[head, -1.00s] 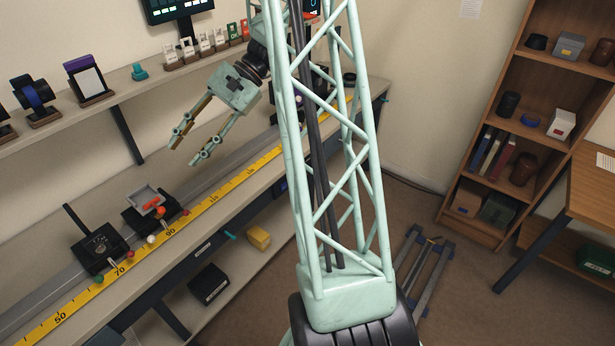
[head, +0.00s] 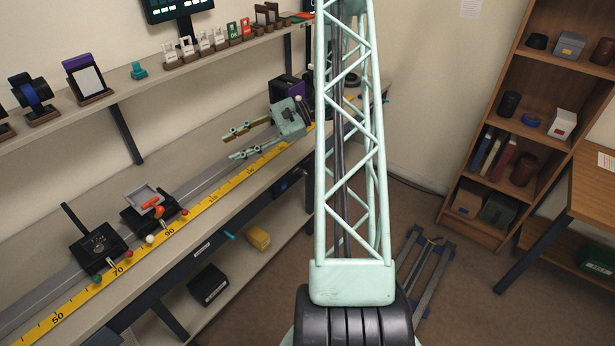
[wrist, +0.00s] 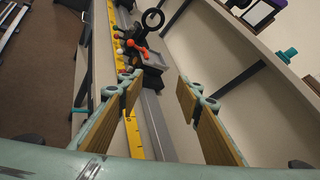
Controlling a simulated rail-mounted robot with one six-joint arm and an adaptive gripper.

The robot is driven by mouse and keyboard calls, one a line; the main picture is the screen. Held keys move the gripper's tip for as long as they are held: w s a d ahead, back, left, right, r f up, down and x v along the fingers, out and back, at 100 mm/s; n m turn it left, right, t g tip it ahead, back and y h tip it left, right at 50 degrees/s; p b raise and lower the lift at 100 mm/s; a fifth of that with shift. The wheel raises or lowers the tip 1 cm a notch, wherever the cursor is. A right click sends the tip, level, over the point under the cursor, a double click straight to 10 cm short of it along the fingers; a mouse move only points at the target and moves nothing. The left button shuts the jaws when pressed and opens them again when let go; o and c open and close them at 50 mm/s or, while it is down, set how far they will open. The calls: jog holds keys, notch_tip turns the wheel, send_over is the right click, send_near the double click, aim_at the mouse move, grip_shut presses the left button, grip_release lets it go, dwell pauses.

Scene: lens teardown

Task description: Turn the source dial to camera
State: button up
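My gripper (head: 229,146) is open and empty above the far part of the bench rail, its fingers pointing left along the rail. In the wrist view, its two fingers (wrist: 157,88) stand wide apart with nothing between them. I cannot make out a dial marked source or camera. A dark purple-sided box (head: 285,89) stands at the far end of the rail, partly hidden behind my gripper and arm.
A yellow scale (head: 195,210) runs along the bench front. The rail between the carriages and my gripper is clear.

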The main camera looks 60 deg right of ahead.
jog(key=s+d+f+m+t+h, duration=0.2)
jog(key=s+d+f+m+t, duration=0.15)
jog(key=d+f, duration=0.6)
jog(key=m+t+h+b, duration=0.2)
jog(key=m+t+h, duration=0.2)
jog(key=m+h, duration=0.7)
send_near(304, 173)
jog(key=shift+n, duration=0.25)
jog(key=s, duration=0.2)
jog(key=s+f, duration=0.1)
jog(key=s, duration=0.2)
jog(key=shift+d+f, duration=0.1)
jog(key=shift+w, duration=0.15)
jog(key=w+d, duration=0.2)
jog(key=w, duration=1.1)
jog(key=shift+w+d, duration=0.1)
jog(key=shift+d, duration=0.05)
jog(key=c, duration=0.9)
